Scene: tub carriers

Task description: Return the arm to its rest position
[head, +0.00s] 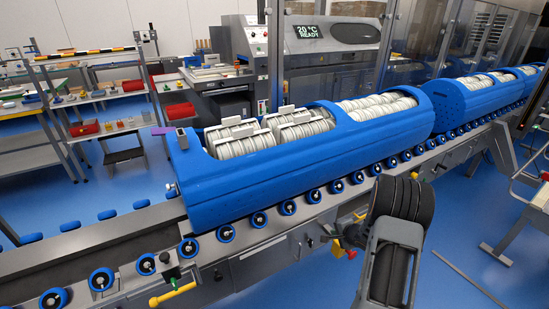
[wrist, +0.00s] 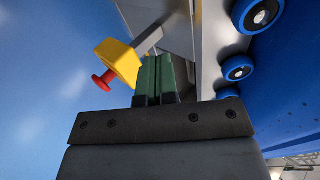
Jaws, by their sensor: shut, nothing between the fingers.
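My gripper (wrist: 158,62) shows in the wrist view with its two green fingers together and nothing between them. In the head view my arm stands folded at the lower right, in front of the conveyor, and I cannot make out the fingertips clearly there. A yellow box with a red button (wrist: 120,64) is close to the left of the fingers in the wrist view. I cannot tell whether they touch.
A roller conveyor (head: 270,239) runs diagonally past me, carrying blue tub carriers (head: 250,178) loaded with white round items. Shelves with red bins (head: 84,128) stand at the left, a grey machine (head: 325,55) behind. Blue floor (head: 465,235) is open at the right, with a rail lying on it.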

